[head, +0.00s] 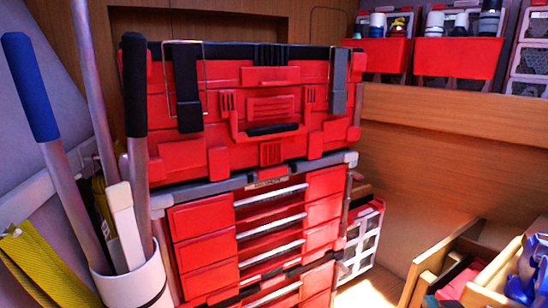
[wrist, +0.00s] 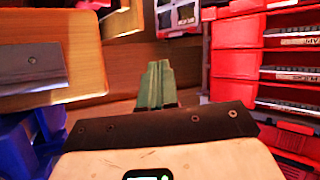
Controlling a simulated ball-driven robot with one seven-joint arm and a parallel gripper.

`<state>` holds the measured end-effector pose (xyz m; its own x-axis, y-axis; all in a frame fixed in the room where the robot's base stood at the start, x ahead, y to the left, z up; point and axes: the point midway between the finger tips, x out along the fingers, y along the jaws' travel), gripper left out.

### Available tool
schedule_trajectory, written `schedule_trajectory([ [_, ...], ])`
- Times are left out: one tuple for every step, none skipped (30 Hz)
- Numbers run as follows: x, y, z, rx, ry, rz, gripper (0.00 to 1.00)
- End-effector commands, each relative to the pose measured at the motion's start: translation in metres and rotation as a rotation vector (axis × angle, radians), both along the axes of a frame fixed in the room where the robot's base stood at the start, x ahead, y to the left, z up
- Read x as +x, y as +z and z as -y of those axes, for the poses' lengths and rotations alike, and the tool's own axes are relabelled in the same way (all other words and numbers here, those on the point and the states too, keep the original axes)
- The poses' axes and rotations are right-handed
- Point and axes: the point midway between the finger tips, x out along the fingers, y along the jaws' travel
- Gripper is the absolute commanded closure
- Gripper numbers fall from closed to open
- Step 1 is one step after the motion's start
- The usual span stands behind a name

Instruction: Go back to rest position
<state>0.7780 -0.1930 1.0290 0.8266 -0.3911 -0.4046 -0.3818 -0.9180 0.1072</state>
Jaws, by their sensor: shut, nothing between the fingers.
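My gripper (wrist: 158,82) shows in the wrist view only, with its green fingers close together in the middle of the picture. It is shut and holds nothing. The dark plate and pale body of my wrist fill the lower part of that view. The head view does not show my arm or gripper.
A red tool chest (head: 270,110) with drawers stands in the middle; red drawers (wrist: 285,60) are right of my gripper. A white bucket (head: 135,280) holds long handles at left. Wooden compartments (head: 440,265) stand at lower right. Red bins (head: 455,57) sit on a shelf.

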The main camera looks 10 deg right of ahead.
Motion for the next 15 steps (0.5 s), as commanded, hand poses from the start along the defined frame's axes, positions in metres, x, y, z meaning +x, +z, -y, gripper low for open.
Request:
schedule_trajectory([
  [-0.013, -0.032, -0.015, 0.041, 0.023, -0.083, 1.0],
  [-0.02, -0.048, -0.022, 0.064, 0.034, -0.13, 1.0],
  [-0.032, -0.069, -0.032, 0.092, 0.049, -0.195, 1.0],
  [-0.041, -0.085, -0.04, 0.113, 0.063, -0.246, 1.0],
  [-0.052, -0.1, -0.047, 0.132, 0.076, -0.296, 1.0],
  [-0.067, -0.119, -0.056, 0.156, 0.093, -0.364, 1.0],
  [-0.078, -0.133, -0.063, 0.174, 0.106, -0.415, 1.0],
  [-0.091, -0.146, -0.07, 0.19, 0.12, -0.467, 1.0],
  [-0.108, -0.162, -0.079, 0.211, 0.139, -0.536, 1.0],
  [-0.122, -0.174, -0.084, 0.224, 0.152, -0.589, 1.0],
  [-0.136, -0.185, -0.09, 0.237, 0.167, -0.641, 1.0],
  [-0.154, -0.197, -0.096, 0.251, 0.184, -0.707, 1.0],
  [-0.167, -0.205, -0.1, 0.261, 0.197, -0.752, 1.0],
  [-0.18, -0.212, -0.103, 0.27, 0.207, -0.796, 1.0],
  [-0.196, -0.22, -0.107, 0.28, 0.22, -0.849, 1.0],
])
